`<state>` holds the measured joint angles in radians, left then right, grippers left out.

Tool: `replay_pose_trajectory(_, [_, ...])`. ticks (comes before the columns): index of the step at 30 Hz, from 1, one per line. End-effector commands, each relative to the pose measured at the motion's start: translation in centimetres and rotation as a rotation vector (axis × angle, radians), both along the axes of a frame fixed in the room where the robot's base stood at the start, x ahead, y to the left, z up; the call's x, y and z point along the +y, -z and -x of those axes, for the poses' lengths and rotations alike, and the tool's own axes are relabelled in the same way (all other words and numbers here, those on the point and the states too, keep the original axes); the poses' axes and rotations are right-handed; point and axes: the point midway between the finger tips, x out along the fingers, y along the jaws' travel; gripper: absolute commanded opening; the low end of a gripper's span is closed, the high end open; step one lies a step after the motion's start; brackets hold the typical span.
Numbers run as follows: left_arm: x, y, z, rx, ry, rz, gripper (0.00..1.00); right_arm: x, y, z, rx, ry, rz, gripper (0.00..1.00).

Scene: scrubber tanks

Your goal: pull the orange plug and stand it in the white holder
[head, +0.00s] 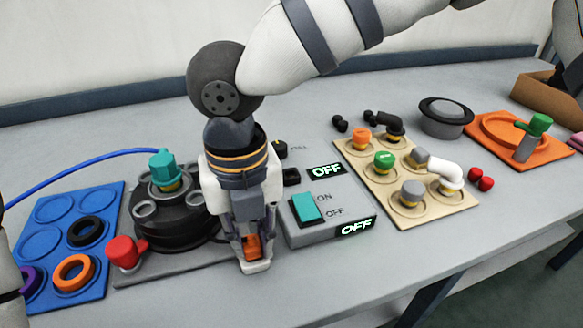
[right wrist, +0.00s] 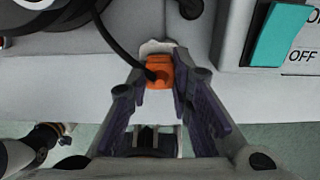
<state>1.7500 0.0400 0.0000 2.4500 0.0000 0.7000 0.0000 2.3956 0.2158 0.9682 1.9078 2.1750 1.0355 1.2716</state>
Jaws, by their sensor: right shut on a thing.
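The orange plug (head: 253,246) is between the fingers of my right gripper (head: 250,250), which points down near the table's front edge, left of the grey switch box. In the right wrist view, the fingers of the right gripper (right wrist: 160,88) close on both sides of the orange plug (right wrist: 159,71), and a dark cable runs up from it. A white piece, seemingly the white holder (right wrist: 157,47), shows right behind the plug. I cannot tell whether the plug stands in it. In the head view the gripper hides most of this spot. My left gripper is out of view.
A black round tank (head: 172,223) with a teal cap and a red knob (head: 124,252) stand close to the left. The switch box (head: 335,222) with a teal rocker (right wrist: 279,35) is close to the right. Farther out are a blue ring tray (head: 98,205) and a beige knob board (head: 440,209).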

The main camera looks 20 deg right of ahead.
Motion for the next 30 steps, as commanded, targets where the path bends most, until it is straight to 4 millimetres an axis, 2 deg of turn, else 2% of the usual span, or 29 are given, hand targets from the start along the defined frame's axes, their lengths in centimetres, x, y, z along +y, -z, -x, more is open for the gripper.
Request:
replay_pose_trajectory(12, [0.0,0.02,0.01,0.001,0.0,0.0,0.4,-0.03,0.74,0.03,0.002,0.0,0.001,0.0])
replay_pose_trajectory(13, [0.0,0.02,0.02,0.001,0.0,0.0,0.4,-0.03,0.74,0.04,0.002,0.0,0.001,0.22])
replay_pose_trajectory(16, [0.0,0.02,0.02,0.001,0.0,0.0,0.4,-0.03,0.75,0.04,0.002,0.0,0.001,0.43])
replay_pose_trajectory(23, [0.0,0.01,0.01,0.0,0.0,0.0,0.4,-0.02,0.69,0.02,0.001,0.0,0.001,0.43])
replay_pose_trajectory(25, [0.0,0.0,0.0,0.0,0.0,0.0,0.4,-0.02,0.68,0.02,0.001,0.0,0.001,0.59])
replay_pose_trajectory(26, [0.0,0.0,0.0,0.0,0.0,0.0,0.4,-0.02,0.68,0.02,0.001,0.0,0.001,0.63])
replay_pose_trajectory(30, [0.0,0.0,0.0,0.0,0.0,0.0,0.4,-0.02,0.66,0.01,0.0,0.0,0.0,0.63])
